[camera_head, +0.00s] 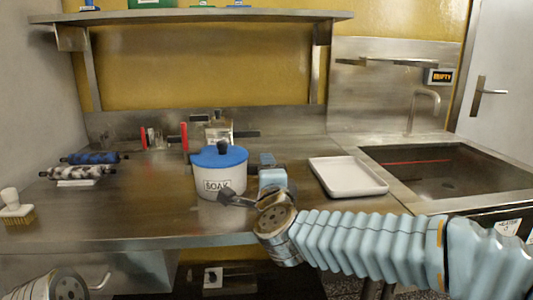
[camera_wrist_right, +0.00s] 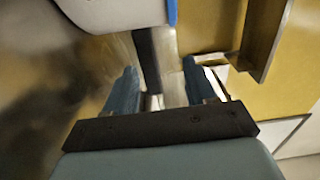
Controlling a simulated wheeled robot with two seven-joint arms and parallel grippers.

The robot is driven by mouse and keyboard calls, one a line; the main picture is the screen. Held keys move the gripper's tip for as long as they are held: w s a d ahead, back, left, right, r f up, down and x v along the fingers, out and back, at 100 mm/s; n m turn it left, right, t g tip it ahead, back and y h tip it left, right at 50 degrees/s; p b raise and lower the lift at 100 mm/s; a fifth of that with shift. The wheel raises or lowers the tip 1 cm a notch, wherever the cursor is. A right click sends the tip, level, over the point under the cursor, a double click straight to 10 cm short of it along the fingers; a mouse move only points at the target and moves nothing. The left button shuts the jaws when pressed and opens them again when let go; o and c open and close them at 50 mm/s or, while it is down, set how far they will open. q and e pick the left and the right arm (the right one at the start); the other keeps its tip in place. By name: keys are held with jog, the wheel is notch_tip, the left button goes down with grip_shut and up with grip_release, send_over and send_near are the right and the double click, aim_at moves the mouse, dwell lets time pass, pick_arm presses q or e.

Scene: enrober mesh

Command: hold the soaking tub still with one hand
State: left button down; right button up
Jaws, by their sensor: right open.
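The soaking tub (camera_head: 220,182) is a white round tub marked SOAK with a blue lid (camera_head: 219,156) and a dark knob. It stands upright on the steel counter. My right gripper (camera_head: 262,180) is at the tub's right front side, open. In the right wrist view the white tub wall (camera_wrist_right: 120,12) is at the upper left, beyond the open blue fingers (camera_wrist_right: 162,82). A dark upright bar (camera_wrist_right: 148,60) shows between the fingers; I cannot tell whether it belongs to the tub or whether anything touches. My left gripper is out of view; part of my left arm shows at the bottom left.
A white tray (camera_head: 347,177) lies right of the tub, before the sink (camera_head: 450,175). Two rollers (camera_head: 85,165) and a brush (camera_head: 17,210) are at the left. Red-handled tools (camera_head: 184,136) stand behind.

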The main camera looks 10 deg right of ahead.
jog(key=shift+w+f, duration=0.25)
jog(key=shift+f, duration=0.7)
jog(key=w, duration=0.7)
jog(key=shift+r, duration=0.2)
grip_shut()
